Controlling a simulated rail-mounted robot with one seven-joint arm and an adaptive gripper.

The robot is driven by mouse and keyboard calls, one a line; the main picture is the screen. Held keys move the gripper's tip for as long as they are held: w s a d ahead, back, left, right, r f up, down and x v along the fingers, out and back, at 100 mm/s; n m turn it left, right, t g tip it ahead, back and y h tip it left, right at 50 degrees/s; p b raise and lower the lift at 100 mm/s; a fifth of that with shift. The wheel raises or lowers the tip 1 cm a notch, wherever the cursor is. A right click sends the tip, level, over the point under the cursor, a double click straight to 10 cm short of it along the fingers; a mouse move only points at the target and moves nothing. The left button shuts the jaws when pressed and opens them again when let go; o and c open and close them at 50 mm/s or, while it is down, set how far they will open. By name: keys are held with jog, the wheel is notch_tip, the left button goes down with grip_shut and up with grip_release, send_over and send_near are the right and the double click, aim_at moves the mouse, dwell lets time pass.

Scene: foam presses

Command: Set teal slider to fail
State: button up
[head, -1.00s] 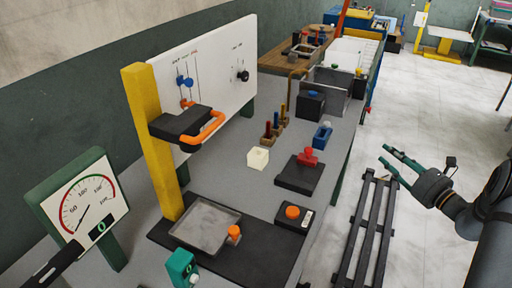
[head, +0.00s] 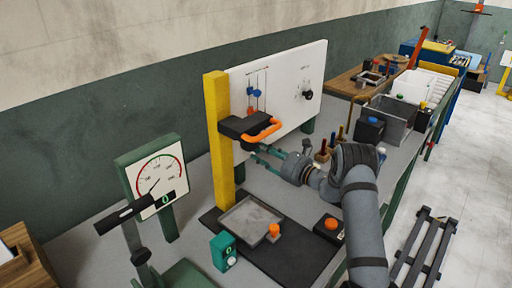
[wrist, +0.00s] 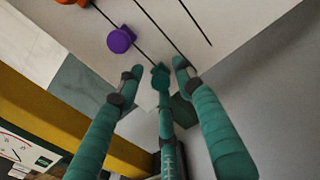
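The white panel (head: 290,85) has thin vertical slots with coloured slider knobs. In the wrist view a purple knob (wrist: 121,40) sits by one slot, and an orange knob is cut off at the top left. A dark teal knob-like piece (wrist: 160,76) shows between my fingertips. It overlaps my middle finger, so I cannot tell whether they touch. My gripper (wrist: 155,78) has its green fingers spread apart, pointing at the panel. In the head view my gripper (head: 262,158) is just below the black box with an orange handle. No teal knob is visible on the panel there.
The black box (head: 240,128) with its orange handle (head: 263,133) juts out above my fingers. A yellow post (head: 219,140) stands left of them. A dial gauge (head: 155,178), a grey tray (head: 250,218) and an orange button (head: 331,223) are lower down.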

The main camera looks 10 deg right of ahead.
jog(key=shift+w+a, duration=0.45)
jog(key=shift+w, duration=0.05)
jog(key=c, duration=0.4)
jog(key=c, duration=0.5)
grip_shut()
jog(key=shift+w+d+r, duration=0.1)
